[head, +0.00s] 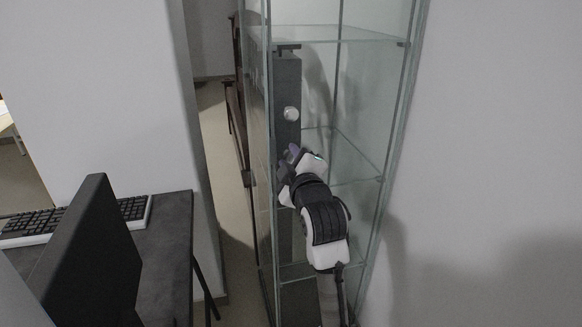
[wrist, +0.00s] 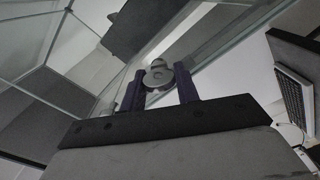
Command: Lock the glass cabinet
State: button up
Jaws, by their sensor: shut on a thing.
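The glass cabinet (head: 362,110) is tall, with clear panes, grey edges and glass shelves. It stands in the middle of the head view and also shows in the wrist view (wrist: 35,45). My gripper (head: 287,158) is at its front, about mid-height. In the wrist view my gripper (wrist: 158,85) has its two dark fingers on either side of a small round grey lock knob (wrist: 157,73) by a glass edge, and is shut on it. In the head view the lock is hidden by my gripper. I cannot tell whether the door sits fully flush.
A desk (head: 165,240) with a keyboard (head: 130,207) and a black monitor (head: 95,255) is at the left. A wall (head: 490,120) is close on the right.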

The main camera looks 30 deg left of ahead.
jog(key=n+b, duration=0.3)
jog(key=n, duration=0.3)
jog(key=shift+f+b, duration=0.15)
jog(key=shift+b, duration=0.2)
dwell(0.4)
jog(key=o, duration=1)
jog(key=shift+b+v, duration=3.25)
jog(key=shift+v, duration=3.6)
